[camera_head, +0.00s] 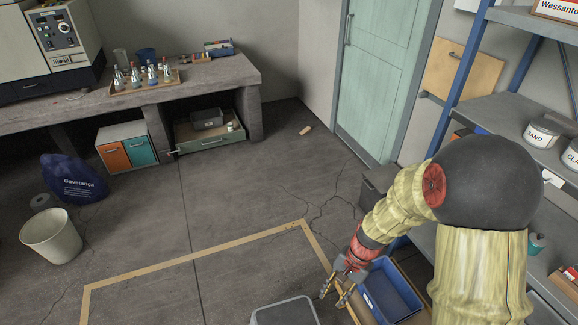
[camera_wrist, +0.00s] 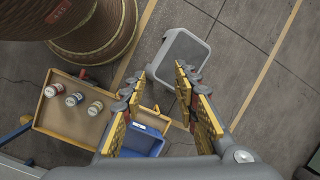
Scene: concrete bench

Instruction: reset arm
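My gripper (camera_head: 336,292) hangs low at the bottom right of the head view, at the end of my bent arm, pointing down. In the wrist view its two yellow-padded fingers (camera_wrist: 160,82) stand apart with nothing held between them. A grey bin (camera_wrist: 182,32) shows on the floor beyond the fingertips. A blue bin (camera_wrist: 142,143) shows partly behind the left finger. I cannot tell the exact height of the gripper above these things.
A tan tray (camera_wrist: 58,122) with three jars lies left of the fingers. Shelving (camera_head: 463,75) stands close at my right. A concrete bench (camera_head: 215,75) holds bottles and a machine at the back left. A white bin (camera_head: 52,238) stands left. The taped floor (camera_head: 200,285) is mostly clear.

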